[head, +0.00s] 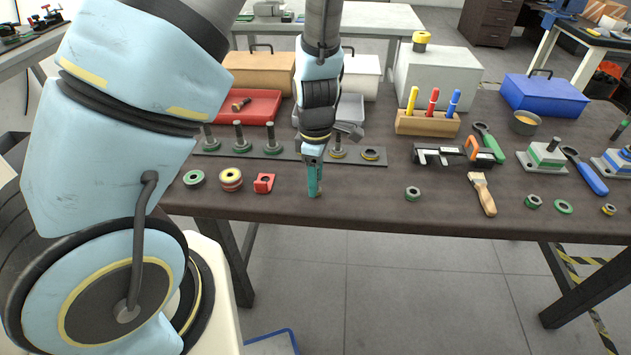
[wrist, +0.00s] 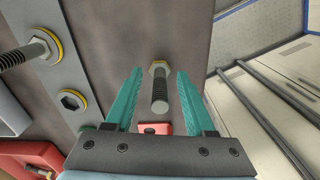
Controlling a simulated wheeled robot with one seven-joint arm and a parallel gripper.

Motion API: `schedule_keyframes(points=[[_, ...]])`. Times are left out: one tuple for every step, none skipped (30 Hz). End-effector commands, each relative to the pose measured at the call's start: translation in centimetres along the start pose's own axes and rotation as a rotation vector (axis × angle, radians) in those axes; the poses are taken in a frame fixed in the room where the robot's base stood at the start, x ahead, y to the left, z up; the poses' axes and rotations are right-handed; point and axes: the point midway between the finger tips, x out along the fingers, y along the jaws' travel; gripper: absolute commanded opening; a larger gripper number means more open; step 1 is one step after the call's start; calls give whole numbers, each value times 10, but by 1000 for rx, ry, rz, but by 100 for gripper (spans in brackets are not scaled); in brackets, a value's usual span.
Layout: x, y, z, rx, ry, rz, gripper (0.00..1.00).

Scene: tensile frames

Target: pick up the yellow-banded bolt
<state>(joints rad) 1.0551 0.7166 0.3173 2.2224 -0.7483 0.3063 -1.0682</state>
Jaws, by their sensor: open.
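My gripper (head: 314,188) is low over the front part of the dark table, pointing down. In the wrist view its two teal fingers (wrist: 160,74) are apart, one on each side of a yellow-banded bolt (wrist: 160,92). This bolt has a grey threaded shank towards the camera and a hex head with a yellow ring at its far end. It shows a gap to each finger. In the head view my gripper hides most or all of it. A second yellow-ringed bolt (wrist: 30,50) stands on the grey plate beside an empty yellow-ringed hole (wrist: 71,102).
The grey plate (head: 282,152) with several upright bolts lies just behind my gripper. A red block (head: 264,183) sits to its left, with round yellow-red and green rings beyond. The table's front edge is close.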

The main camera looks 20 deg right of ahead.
Motion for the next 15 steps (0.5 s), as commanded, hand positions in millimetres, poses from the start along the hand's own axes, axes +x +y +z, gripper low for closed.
schedule_keyframes(points=[[0, 0, 0, 0, 0, 0, 55], [0, 0, 0, 0, 0, 0, 55], [0, 0, 0, 0, 0, 0, 54], [0, 0, 0, 0, 0, 0, 50], [0, 0, 0, 1, 0, 0, 47], [0, 0, 0, 0, 0, 0, 42], [0, 0, 0, 1, 0, 0, 39], [0, 0, 0, 1, 0, 0, 36], [-1, 0, 0, 1, 0, 0, 31], [-1, 0, 0, 1, 0, 0, 28], [-1, 0, 0, 1, 0, 0, 24], [-1, 0, 0, 1, 0, 0, 20], [-1, 0, 0, 1, 0, 0, 16], [-1, 0, 0, 1, 0, 0, 13], [-1, 0, 0, 1, 0, 0, 9]])
